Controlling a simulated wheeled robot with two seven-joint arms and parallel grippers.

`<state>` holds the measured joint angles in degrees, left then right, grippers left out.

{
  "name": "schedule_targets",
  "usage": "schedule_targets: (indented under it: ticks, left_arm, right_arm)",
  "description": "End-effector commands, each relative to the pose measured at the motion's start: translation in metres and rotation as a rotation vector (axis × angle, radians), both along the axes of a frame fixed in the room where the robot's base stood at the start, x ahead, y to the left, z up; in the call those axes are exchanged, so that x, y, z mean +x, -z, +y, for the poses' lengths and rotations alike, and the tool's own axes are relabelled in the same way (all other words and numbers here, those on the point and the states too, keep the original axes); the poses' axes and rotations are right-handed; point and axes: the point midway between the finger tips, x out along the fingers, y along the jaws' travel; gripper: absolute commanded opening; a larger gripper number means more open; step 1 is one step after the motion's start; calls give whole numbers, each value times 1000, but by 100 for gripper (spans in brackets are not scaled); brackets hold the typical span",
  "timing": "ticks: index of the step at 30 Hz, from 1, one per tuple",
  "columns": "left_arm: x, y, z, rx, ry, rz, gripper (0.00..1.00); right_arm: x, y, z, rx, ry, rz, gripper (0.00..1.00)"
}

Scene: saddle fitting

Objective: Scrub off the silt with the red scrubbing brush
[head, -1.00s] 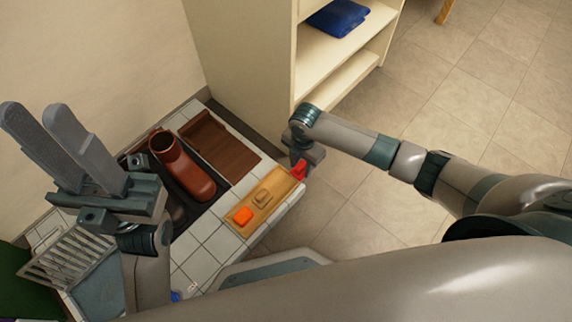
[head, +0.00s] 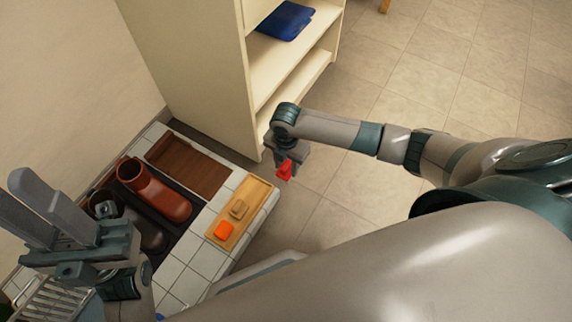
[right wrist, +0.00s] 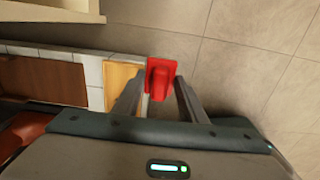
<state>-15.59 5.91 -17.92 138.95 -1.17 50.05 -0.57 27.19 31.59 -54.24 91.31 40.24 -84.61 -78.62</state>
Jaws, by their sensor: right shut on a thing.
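The red scrubbing brush (head: 285,170) is held in my right gripper (head: 284,160), clear of the wooden tray, above the floor to its right. In the right wrist view the brush (right wrist: 160,77) sits between the two fingertips (right wrist: 160,98). I cannot make out silt clearly. My left gripper (head: 40,205) is raised at the left, its fingers apart and empty.
The wooden tray (head: 256,192) holds an orange block (head: 223,230) and a tan block (head: 238,208). A brown tray (head: 188,165) lies behind the boot. A cream shelf unit (head: 205,85) with blue cloth (head: 286,20) stands behind. A metal rack (head: 55,300) is at lower left.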

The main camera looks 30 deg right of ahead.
Motion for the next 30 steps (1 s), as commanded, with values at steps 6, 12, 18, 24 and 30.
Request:
schedule_targets:
  ticks: [6, 12, 18, 24, 30]
  left_arm:
    - [0, 0, 0, 0, 0, 0, 28]
    - [0, 0, 0, 0, 1, -1, 28]
    - [0, 0, 0, 0, 1, -1, 28]
    - [0, -1, 0, -1, 1, -2, 28]
    - [-1, -1, 0, -1, 1, -2, 28]
  right_arm:
    - [2, -2, 1, 1, 10, -1, 20]
    - [13, -20, 4, 1, 107, -4, 20]
    - [32, -60, 11, 1, 330, -7, 20]
    - [51, -114, 19, 2, 627, -7, 20]
    - [63, -169, 25, 2, 932, -7, 20]
